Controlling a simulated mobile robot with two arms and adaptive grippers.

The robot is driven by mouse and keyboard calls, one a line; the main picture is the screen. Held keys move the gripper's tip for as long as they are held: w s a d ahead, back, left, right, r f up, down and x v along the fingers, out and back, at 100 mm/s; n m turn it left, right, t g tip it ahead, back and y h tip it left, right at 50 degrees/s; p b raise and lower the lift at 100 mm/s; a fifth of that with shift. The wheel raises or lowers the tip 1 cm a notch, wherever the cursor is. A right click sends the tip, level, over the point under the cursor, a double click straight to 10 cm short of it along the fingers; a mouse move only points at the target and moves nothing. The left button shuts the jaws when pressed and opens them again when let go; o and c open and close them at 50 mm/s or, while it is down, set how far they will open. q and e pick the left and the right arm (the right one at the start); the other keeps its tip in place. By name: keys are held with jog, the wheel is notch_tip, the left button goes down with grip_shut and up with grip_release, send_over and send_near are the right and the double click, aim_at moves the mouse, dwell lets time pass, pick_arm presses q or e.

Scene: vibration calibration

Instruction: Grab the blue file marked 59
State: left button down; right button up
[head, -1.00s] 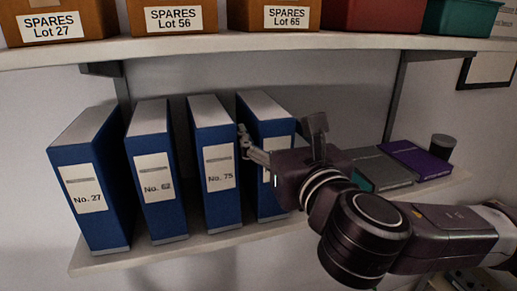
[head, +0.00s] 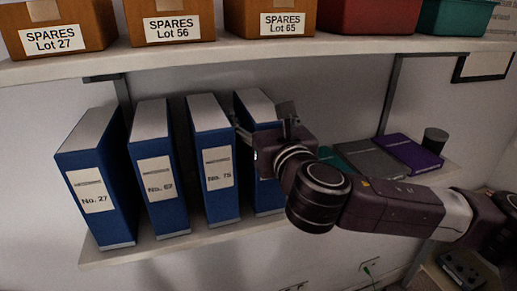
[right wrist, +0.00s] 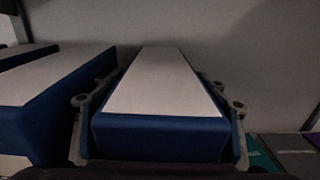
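Four blue files stand upright in a row on the lower shelf. Three show labels: No. 27 (head: 95,190), one that looks like No. 62 (head: 158,185) and No. 75 (head: 215,165). The fourth blue file (head: 265,195), at the right end, has its label hidden behind my right gripper (head: 245,140); no 59 can be read. In the right wrist view my right gripper (right wrist: 160,130) has one finger on each side of this file (right wrist: 160,135), with narrow gaps and no clear grip. My left gripper is not in view.
Books, a grey one (head: 372,160) and a purple one (head: 410,153), lie on the shelf to the right, by a dark cup (head: 434,140). The neighbouring file (right wrist: 50,85) stands close on the left.

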grip_shut()
jog(key=shift+w+r, duration=0.1)
jog(key=shift+r, duration=0.05)
dwell(0.4)
